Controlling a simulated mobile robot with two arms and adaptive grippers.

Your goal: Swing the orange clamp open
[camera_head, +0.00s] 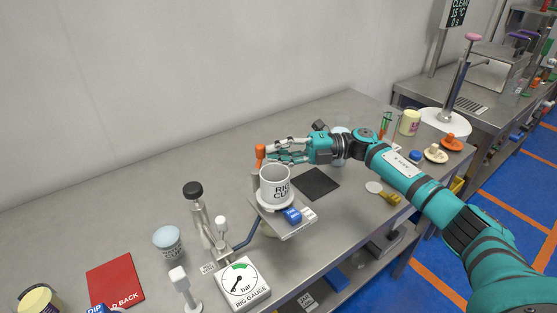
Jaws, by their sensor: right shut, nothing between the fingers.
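The orange clamp (260,152) stands upright at the back left of a small raised platform (296,229) on the steel table. A white cup (275,184) lettered "RIG CU..." sits on the platform just in front of the clamp and hides its lower part. My right gripper (270,151) reaches in from the right, with its fingertips at the clamp's right side. The fingers are shut with nothing between them. I cannot tell whether they touch the clamp. My left gripper is not in view.
A dark mat (317,183) lies right of the cup. The table's back left is clear.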

